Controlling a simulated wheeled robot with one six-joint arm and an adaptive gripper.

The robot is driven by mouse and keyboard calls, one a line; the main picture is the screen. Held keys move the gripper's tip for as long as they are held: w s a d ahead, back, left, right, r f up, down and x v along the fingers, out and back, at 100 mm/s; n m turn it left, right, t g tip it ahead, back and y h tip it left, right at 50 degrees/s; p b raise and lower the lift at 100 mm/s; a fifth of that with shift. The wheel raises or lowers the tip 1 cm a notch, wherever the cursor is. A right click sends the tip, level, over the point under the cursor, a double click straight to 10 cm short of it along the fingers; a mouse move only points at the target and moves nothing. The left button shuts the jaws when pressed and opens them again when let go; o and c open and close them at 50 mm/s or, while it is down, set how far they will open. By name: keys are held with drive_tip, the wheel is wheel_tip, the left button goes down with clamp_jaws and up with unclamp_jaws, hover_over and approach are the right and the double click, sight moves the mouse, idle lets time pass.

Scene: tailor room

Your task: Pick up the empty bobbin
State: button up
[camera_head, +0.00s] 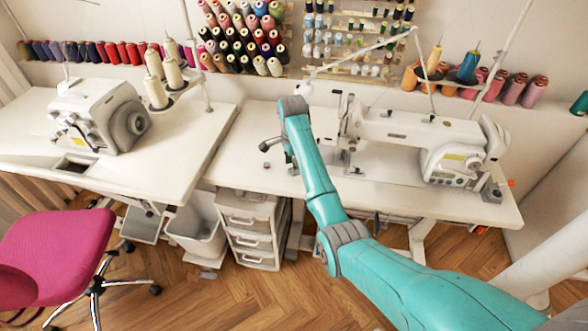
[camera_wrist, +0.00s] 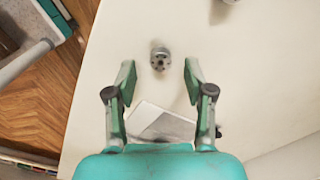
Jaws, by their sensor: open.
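The bobbin (camera_wrist: 160,59), a small grey metal piece with holes in its face, sits on the white table in the wrist view. My gripper (camera_wrist: 160,70) is open, with one finger to the left of the bobbin and one to its right. Neither finger appears to touch it, and nothing is held. In the head view my gripper (camera_head: 277,153) is over the left part of the right-hand sewing table (camera_head: 236,170).
A pale, shiny flat piece (camera_wrist: 160,122) lies between my finger bases in the wrist view. A white sewing machine (camera_head: 400,135) stands right of my arm. Another machine (camera_head: 100,115) stands on the left table. A drawer unit (camera_head: 250,232) is below.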

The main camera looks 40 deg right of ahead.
drive_tip(key=shift+f, duration=0.8)
drive_tip(key=c, duration=0.8)
